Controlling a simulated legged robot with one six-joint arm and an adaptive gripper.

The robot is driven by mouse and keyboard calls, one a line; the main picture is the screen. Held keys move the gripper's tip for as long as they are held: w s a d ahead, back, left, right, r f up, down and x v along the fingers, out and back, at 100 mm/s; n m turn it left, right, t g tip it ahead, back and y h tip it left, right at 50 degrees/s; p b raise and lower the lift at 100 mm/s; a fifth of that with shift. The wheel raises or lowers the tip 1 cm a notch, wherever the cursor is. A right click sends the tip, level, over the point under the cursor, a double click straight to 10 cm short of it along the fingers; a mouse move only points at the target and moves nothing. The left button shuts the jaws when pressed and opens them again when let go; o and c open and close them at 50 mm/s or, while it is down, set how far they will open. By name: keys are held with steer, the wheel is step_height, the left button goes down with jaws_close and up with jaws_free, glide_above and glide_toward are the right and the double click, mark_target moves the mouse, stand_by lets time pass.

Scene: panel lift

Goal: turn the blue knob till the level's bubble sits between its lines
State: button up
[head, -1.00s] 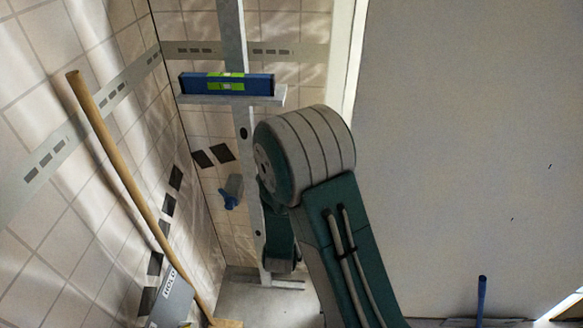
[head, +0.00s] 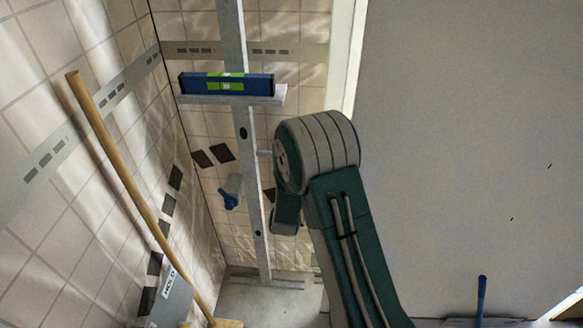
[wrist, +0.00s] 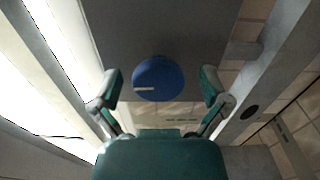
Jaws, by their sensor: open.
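The blue level (head: 226,84) rests on a pale ledge (head: 262,100) across the grey upright, in the head view. Its green vial shows, but the bubble is too small to place against the lines. In the wrist view a round blue knob (wrist: 160,78) with a white mark faces me from a grey surface. My gripper (wrist: 160,84) is open, with one finger on each side of the knob and gaps between.
A grey perforated upright (head: 249,165) stands near my arm. A wooden pole (head: 125,165) leans along the tiled wall at left, above a grey labelled piece (head: 175,303). A large grey panel (head: 460,150) fills the right. A blue handle (head: 481,295) stands at lower right.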

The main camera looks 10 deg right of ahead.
steer(key=c, duration=1.1)
steer(key=shift+c, duration=0.2)
steer(key=n, duration=0.5)
steer(key=shift+r, duration=0.1)
steer(key=o, duration=1.1)
steer(key=shift+w, duration=0.1)
steer(key=shift+o, duration=0.2)
steer(key=shift+a, duration=0.1)
